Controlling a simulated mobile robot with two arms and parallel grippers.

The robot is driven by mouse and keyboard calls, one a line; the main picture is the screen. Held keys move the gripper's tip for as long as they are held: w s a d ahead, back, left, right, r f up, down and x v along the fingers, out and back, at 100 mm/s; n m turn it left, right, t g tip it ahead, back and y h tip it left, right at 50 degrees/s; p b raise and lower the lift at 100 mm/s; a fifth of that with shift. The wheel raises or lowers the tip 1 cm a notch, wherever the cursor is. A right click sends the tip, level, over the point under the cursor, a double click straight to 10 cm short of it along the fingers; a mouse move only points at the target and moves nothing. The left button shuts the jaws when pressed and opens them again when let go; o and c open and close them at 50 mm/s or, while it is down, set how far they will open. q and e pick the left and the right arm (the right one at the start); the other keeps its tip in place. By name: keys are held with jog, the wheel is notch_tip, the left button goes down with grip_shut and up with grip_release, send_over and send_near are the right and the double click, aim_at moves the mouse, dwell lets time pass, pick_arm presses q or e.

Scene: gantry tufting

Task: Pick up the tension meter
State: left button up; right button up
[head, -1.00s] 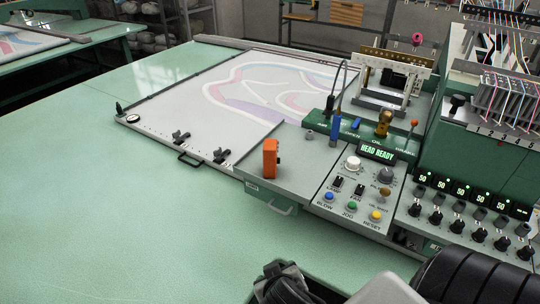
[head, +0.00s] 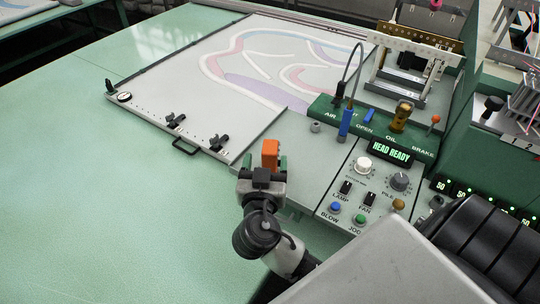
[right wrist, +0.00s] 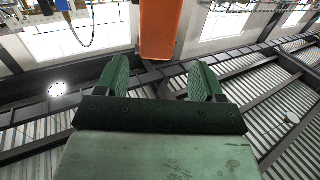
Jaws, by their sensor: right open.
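The tension meter appears to be the upright orange block (head: 270,150) standing on the grey ledge left of the control panel. My right gripper (head: 265,162) is in front of it in the head view, with its green fingers open on either side of the block's lower part, which is partly hidden. In the right wrist view the orange block (right wrist: 160,28) shows ahead, in line with the gap between the open fingers (right wrist: 159,66). Nothing is held, and contact cannot be seen. My left gripper is not in view.
The control panel (head: 350,205) with knobs and buttons lies just right of the gripper. A green block with a blue plug (head: 346,122) and cable stands behind. The patterned frame board (head: 165,85) lies back left. The green tabletop (head: 90,210) at left is clear.

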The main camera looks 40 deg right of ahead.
aim_at(270, 146)
jog(key=p+x, duration=0.3)
jog(key=x, duration=0.1)
jog(key=shift+d+r, duration=0.1)
jog(key=shift+d, duration=0.25)
jog(key=shift+w+d+p, duration=0.25)
jog(key=shift+w+p, duration=0.05)
jog(key=shift+p, duration=0.05)
jog(key=shift+w+d+f, duration=0.15)
jog(key=shift+w+f, duration=0.05)
jog(key=shift+f, duration=0.1)
jog(key=shift+c, duration=0.9)
jog(key=c, duration=0.9)
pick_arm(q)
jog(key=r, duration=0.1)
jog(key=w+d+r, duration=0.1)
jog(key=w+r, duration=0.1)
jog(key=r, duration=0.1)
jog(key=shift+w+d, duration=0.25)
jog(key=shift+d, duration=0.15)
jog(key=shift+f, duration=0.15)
